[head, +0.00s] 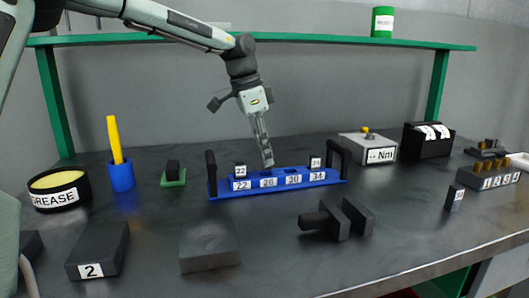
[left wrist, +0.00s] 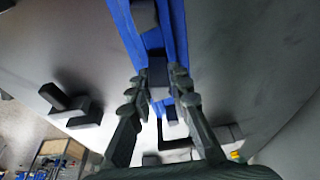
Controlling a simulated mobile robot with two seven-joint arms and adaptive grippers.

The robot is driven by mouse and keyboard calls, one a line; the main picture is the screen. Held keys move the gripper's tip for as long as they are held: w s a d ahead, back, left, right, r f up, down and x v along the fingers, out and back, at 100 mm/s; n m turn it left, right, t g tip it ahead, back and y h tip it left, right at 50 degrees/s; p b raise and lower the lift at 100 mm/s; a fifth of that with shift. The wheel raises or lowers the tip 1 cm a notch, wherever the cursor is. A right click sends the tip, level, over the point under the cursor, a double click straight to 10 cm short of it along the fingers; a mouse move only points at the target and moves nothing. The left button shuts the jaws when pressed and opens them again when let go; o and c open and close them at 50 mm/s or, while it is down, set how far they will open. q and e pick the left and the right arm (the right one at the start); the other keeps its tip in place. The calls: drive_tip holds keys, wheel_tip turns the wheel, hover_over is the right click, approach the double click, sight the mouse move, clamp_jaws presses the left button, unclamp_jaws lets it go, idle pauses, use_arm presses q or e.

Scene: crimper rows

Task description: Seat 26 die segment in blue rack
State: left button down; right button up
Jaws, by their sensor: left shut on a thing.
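The blue rack (head: 225,190) stands mid-table with slot labels 22, 26, 30 and 34 on its front and a dark post at each end. One labelled die segment (head: 240,171) stands at the 22 slot and another (head: 315,163) at the 34 slot. My left gripper (head: 267,163) points down over the rack near the 26 slot. In the left wrist view, its fingers (left wrist: 158,82) are shut on a dark die segment (left wrist: 158,72), in line with the blue rack (left wrist: 128,30). Its label and whether it touches the slot floor are hidden. My right gripper is not in view.
A loose labelled die segment (head: 454,198) stands at the right. A dark crimper-like tool (head: 340,220) lies in front of the rack. Dark blocks (head: 208,245), a grease tub (head: 60,190), a blue cup (head: 121,176) and an Nm box (head: 368,148) stand around. A green shelf (head: 320,38) runs above.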

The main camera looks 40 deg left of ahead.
use_arm(q)
drive_tip(key=shift+f+b, duration=0.95)
drive_tip(key=shift+f, duration=0.4)
drive_tip(key=c, duration=1.3)
unclamp_jaws()
drive_tip(key=v, duration=1.2)
